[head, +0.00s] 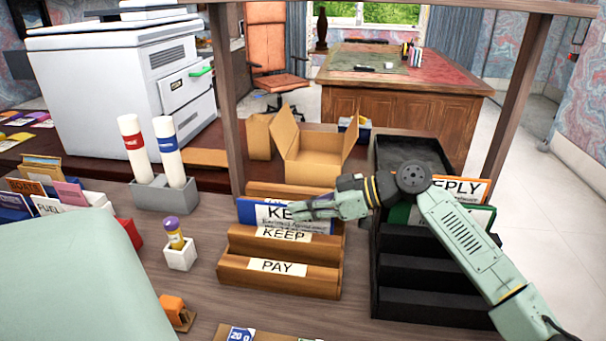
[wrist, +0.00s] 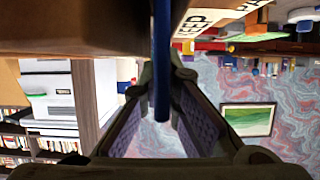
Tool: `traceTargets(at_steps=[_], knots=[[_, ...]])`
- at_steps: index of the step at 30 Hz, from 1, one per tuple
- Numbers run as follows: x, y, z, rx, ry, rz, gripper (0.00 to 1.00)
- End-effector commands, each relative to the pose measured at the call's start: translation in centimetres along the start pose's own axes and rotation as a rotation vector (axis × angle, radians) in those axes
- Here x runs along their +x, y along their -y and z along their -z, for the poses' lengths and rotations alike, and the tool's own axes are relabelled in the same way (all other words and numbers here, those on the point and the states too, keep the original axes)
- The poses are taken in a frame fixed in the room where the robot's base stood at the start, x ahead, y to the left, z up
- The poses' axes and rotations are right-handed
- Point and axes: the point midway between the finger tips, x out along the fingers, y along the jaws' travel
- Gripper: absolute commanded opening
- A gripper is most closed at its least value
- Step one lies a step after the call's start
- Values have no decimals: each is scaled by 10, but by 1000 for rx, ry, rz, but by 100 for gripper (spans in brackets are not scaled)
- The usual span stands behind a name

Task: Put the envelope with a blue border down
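The envelope with a blue border (head: 262,216) stands upright in the wooden stepped rack (head: 236,277), behind the step labelled KEEP. The lower edge is hidden by the step. In the wrist view, the envelope (wrist: 161,60) is seen edge-on as a blue strip between the fingers of my gripper (wrist: 161,85).
A black stepped rack (head: 425,302) stands right of the wooden one and holds an orange-bordered REPLY envelope (head: 478,187) and a green one. An open cardboard box (head: 312,160) is behind. A small white cup (head: 180,257) stands left. Wooden posts frame the desk's back.

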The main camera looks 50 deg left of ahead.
Motion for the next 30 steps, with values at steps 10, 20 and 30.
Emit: traceTargets(at_steps=[10, 20, 30], knots=[[1, 0, -2, -1, 1, 0, 18], [1, 0, -2, -1, 1, 0, 25], [-32, 0, 3, 1, -4, -2, 25]])
